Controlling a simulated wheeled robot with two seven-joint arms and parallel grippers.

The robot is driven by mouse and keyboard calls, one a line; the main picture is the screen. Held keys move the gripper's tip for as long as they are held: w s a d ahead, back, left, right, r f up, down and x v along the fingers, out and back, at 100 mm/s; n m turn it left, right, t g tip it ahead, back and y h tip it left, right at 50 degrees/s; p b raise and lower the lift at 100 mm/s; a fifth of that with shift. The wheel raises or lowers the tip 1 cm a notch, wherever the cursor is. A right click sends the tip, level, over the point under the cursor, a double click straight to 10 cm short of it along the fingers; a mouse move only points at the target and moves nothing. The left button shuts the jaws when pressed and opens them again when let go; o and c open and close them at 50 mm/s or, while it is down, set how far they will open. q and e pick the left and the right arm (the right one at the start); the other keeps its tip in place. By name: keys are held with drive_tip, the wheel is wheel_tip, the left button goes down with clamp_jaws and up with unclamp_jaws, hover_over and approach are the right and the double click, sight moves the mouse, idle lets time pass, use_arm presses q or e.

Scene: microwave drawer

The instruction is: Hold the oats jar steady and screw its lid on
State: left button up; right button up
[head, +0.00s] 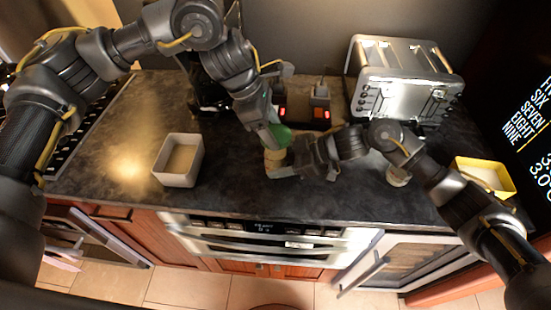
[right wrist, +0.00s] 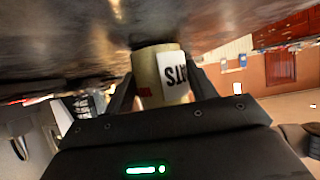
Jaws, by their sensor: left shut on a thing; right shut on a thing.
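The oats jar (head: 273,157) stands on the dark countertop, a pale tan cylinder. In the right wrist view the jar (right wrist: 162,72) appears upside down, with its white label reading part of "OATS". My right gripper (right wrist: 163,94) is shut on the jar, one finger on each side. A green lid (head: 279,135) is directly above the jar in the head view. My left gripper (head: 270,138) is shut on the lid from above. The seam between lid and jar is too small and partly hidden to tell whether they touch.
A white open box (head: 180,180) stands to the left on the counter. A toaster (head: 405,85) is at the back right, a yellow container (head: 486,178) at the far right. A small pale object (head: 398,176) is partly behind my right arm. Dark appliances with red lights (head: 305,114) stand behind the jar.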

use_arm(q)
drive_tip(key=shift+f, duration=1.55)
idle(3.8)
use_arm(e)
drive_tip(key=shift+o, duration=1)
drive_tip(key=c, duration=0.7)
use_arm(q)
drive_tip(key=o, duration=1)
use_arm(e)
drive_tip(key=shift+c, duration=0.7)
